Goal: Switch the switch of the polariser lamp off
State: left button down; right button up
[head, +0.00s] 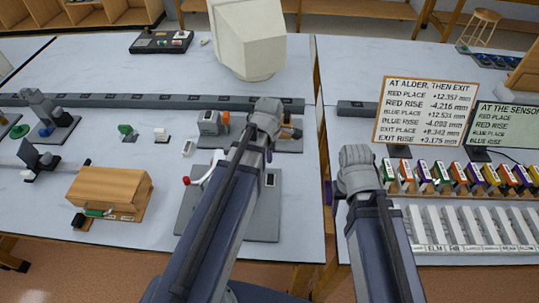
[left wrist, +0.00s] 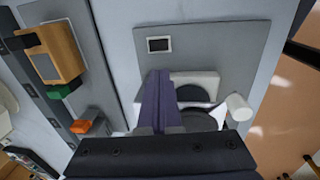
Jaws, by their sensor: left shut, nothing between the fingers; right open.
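No lamp or switch is marked as the polariser's, and I cannot single out its switch. A grey housing (head: 209,122) with an orange block (head: 226,117) stands on a bench plate left of my left wrist; the block also shows in the left wrist view (left wrist: 80,126). My left gripper (left wrist: 156,78) is shut and empty over a grey base plate (head: 258,226) with a small display (left wrist: 159,44), by a white bracket and dark disc (left wrist: 192,93). In the head view its fingers are hidden by my arm. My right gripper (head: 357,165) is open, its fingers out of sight.
A red-knobbed white lever (head: 190,180) projects from the base plate's left side. A wooden box (head: 110,190) stands left. Beside the orange block are a green block (left wrist: 60,91) and brown block (left wrist: 62,50). Signboards (head: 424,112) and colourful boxes (head: 455,176) stand right.

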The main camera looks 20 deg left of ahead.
aim_at(270, 177)
pick_arm(q)
jog(key=shift+w+a, duration=0.15)
jog(key=shift+w, duration=0.6)
jog(key=shift+f, duration=0.1)
jog(key=f+b, duration=0.4)
jog(key=w+f+b, duration=0.1)
jog(key=f+b, duration=0.8)
jog(key=shift+w+a+f+b, duration=0.25)
jog(key=shift+w+f+b, duration=0.05)
jog(key=shift+f+b, duration=0.1)
jog(key=shift+f, duration=0.2)
jog(key=shift+r, duration=0.15)
jog(key=shift+s, duration=0.2)
